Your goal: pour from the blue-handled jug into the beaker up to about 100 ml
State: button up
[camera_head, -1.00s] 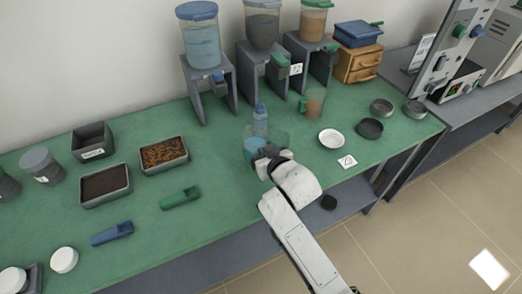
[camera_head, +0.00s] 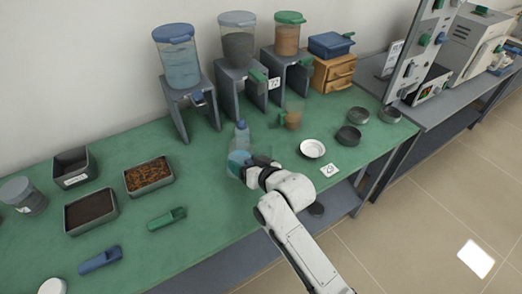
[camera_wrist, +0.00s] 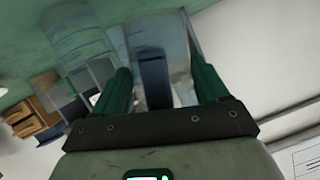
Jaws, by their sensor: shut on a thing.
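My gripper (camera_head: 256,168) is over the green bench and shut on the blue handle (camera_wrist: 153,80) of a clear jug, seen between its green fingers in the wrist view. The clear jug (camera_head: 238,163) holds blue liquid and sits just left of my gripper in the head view. Its tilt is hard to tell. A clear vessel with faint marks (camera_wrist: 75,42), likely the beaker, stands left of the jug in the wrist view. The beaker is hard to make out in the head view, and its level cannot be read.
A blue-capped bottle (camera_head: 241,136) stands close behind the jug. A green-handled jug with brown contents (camera_head: 293,120) is behind to the right, near a white dish (camera_head: 312,149). Dispensers on stands line the back. A green scoop (camera_head: 167,219) lies at the left, with clear bench around it.

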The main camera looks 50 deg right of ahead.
aim_at(250, 158)
dwell(0.3)
jog(key=shift+d+r+m+p, duration=0.15)
jog(key=shift+r+m+p, duration=0.15)
jog(key=shift+p, duration=0.1)
jog(key=shift+d+r+m+y, duration=0.1)
jog(key=shift+m+y, duration=0.2)
jog(key=shift+y, duration=0.1)
jog(key=shift+s+d+r+m+t+y, duration=0.1)
jog(key=shift+d+r+m+t+y, duration=0.15)
jog(key=shift+r+m+t, duration=0.2)
jog(key=shift+a+f, duration=0.1)
jog(key=shift+m, duration=0.25)
jog(key=shift+y, duration=0.35)
jog(key=shift+s+d+r+m+t+y, duration=0.1)
jog(key=shift+r+m+t+y, duration=0.4)
jog(key=shift+m, duration=0.45)
jog(key=shift+d+r+m+t+y, duration=0.1)
jog(key=shift+r+m+t+y, duration=0.15)
jog(key=shift+r+m, duration=0.5)
dwell(4.0)
